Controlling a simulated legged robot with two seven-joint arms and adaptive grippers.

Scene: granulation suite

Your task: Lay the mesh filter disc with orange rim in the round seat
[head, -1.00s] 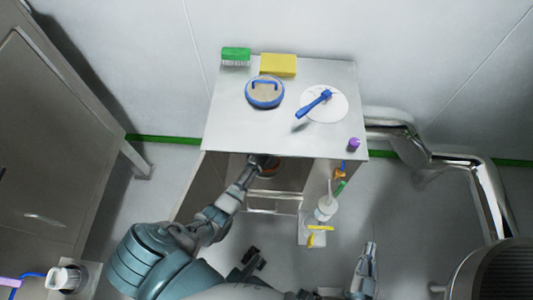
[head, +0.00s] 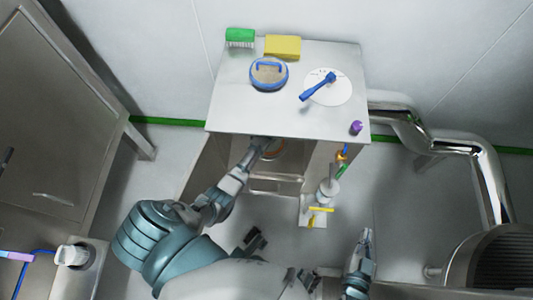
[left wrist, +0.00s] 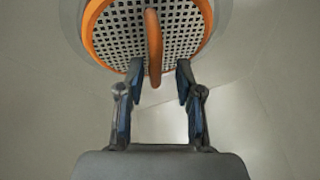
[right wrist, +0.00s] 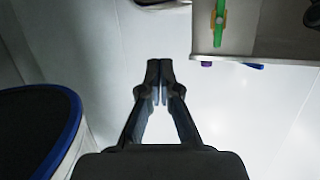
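The mesh filter disc (left wrist: 120,28) has an orange rim and an orange bar handle (left wrist: 154,50). In the left wrist view it lies inside a pale grey round surround; whether it rests in that or above it I cannot tell. In the head view, part of an orange ring (head: 275,150) shows inside the open bay under the tabletop. My left gripper (left wrist: 159,72) is open, its fingertips either side of the handle's near end with gaps. It reaches into the bay in the head view (head: 264,145). My right gripper (right wrist: 159,66) is shut and empty, away from the bench.
The steel tabletop (head: 230,115) above the bay holds a blue-rimmed disc (head: 268,73), green brush (head: 240,37), yellow sponge (head: 283,46), blue tool (head: 318,87) on a white circle, and purple cap (head: 356,128). A side caddy (head: 313,210) holds bottles. A pipe (head: 440,148) runs right.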

